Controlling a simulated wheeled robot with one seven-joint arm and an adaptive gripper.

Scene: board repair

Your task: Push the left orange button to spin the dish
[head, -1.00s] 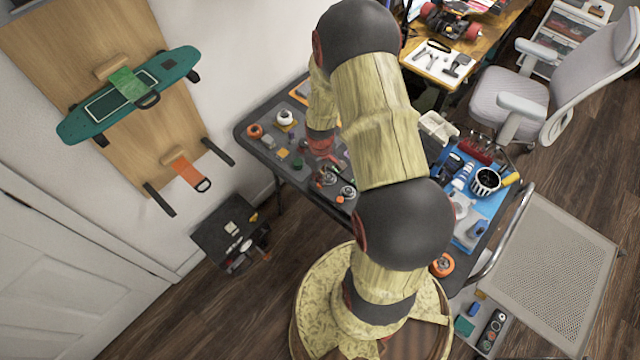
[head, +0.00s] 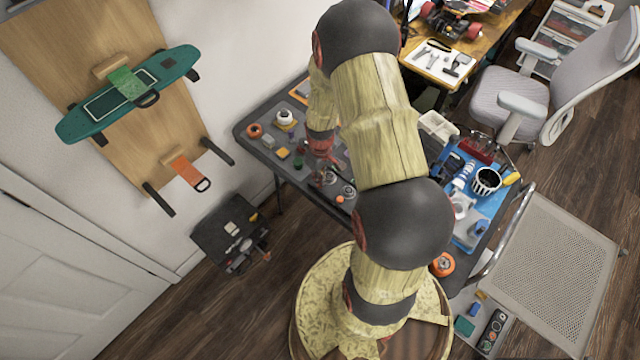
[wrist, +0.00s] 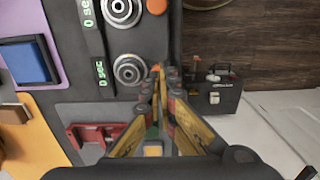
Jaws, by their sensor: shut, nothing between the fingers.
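Two round metal dishes sit at the edge of the dark table, an upper one (wrist: 122,10) and a lower one (wrist: 130,70) in the wrist view. Each has a "0 sec" display beside it. One orange button (wrist: 156,6) shows clear beside the upper dish. A bit of orange shows at my fingertips beside the lower dish, mostly hidden by the fingers. My gripper (wrist: 160,80) is shut and empty, with its tips close beside the lower dish. I cannot tell whether they touch. In the head view, my gripper (head: 325,170) is over the dishes, small and partly unclear.
A blue square block (wrist: 30,62) and a red part (wrist: 95,133) lie on the table. A black toolbox (wrist: 213,96) stands on the floor past the table edge. Small parts crowd the tabletop, and a blue mat (head: 490,207) with tools lies at right.

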